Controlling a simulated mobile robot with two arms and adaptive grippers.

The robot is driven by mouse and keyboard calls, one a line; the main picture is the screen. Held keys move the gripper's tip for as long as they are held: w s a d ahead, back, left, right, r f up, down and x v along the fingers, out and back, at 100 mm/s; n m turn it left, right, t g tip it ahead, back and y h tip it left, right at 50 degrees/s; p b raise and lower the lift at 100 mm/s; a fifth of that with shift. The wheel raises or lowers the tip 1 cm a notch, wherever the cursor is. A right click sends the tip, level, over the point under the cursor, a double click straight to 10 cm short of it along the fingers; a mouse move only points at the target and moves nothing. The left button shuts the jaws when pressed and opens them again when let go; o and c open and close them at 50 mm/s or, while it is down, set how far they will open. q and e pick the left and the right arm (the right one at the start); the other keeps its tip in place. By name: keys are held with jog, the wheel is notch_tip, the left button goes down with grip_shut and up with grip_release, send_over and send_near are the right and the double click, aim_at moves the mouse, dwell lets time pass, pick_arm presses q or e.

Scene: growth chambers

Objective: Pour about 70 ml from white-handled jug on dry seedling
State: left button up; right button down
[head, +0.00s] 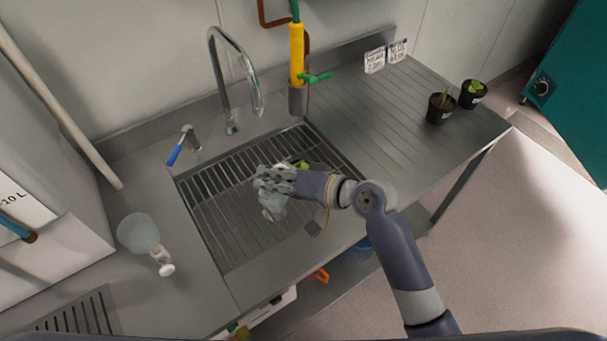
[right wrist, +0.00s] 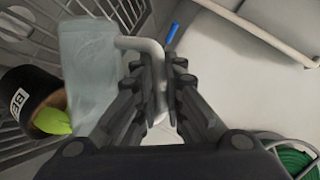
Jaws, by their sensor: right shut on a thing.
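My right gripper (head: 264,183) is over the sink and shut on the white handle (right wrist: 152,52) of a translucent jug (right wrist: 88,72). The jug body shows below the fingers in the head view (head: 272,207). A dark pot (right wrist: 22,92) with a white label stands close beside the jug in the right wrist view, with a bright green leaf (right wrist: 52,121). In the head view only green of this plant (head: 303,164) shows behind the gripper. I cannot tell the jug's exact tilt, or whether liquid is flowing. My left gripper is not in view.
The slatted rack (head: 215,205) covers the sink. Two black seedling pots (head: 440,108) (head: 473,94) stand on the right drainboard. A tap (head: 232,75) and a yellow sprayer (head: 297,55) rise behind. Another translucent vessel (head: 138,232) with a white part is on the left counter.

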aim_at(263, 197)
jog(key=shift+w+d+m+y+b, duration=0.3)
jog(key=shift+m+b, duration=0.1)
jog(key=shift+b, duration=0.1)
dwell(1.8)
jog(key=shift+w+d+r, duration=0.1)
jog(key=shift+r, duration=0.1)
dwell(0.8)
jog(key=n+p, duration=0.1)
jog(key=s+a+n+h+p, duration=0.1)
jog(key=p, duration=0.1)
jog(key=shift+s+a+r, duration=0.2)
jog(key=shift+s+r, duration=0.1)
jog(key=shift+s+a+f+n+t+h, duration=0.1)
jog(key=shift+s+f+n+t+h, duration=0.1)
jog(key=shift+f, duration=0.15)
jog(key=shift+s+a+f+n+t+h, duration=0.1)
jog(key=shift+f+t, duration=0.1)
jog(key=shift+f, duration=0.1)
jog(key=shift+s+a+f, duration=0.1)
jog(key=shift+s+f, duration=0.05)
jog(key=shift+f, duration=0.05)
jog(key=shift+s+a+f+n+t+h, duration=0.1)
jog(key=shift+a+f+n+t+h, duration=0.15)
jog(key=shift+f, duration=0.35)
jog(key=shift+s+a+f+n+t+h, duration=0.15)
jog(key=shift+f+n, duration=0.2)
jog(key=shift+f, duration=0.25)
jog(key=shift+s+a+f+b, duration=0.15)
jog(key=shift+s+f+b, duration=0.15)
jog(key=shift+f, duration=0.1)
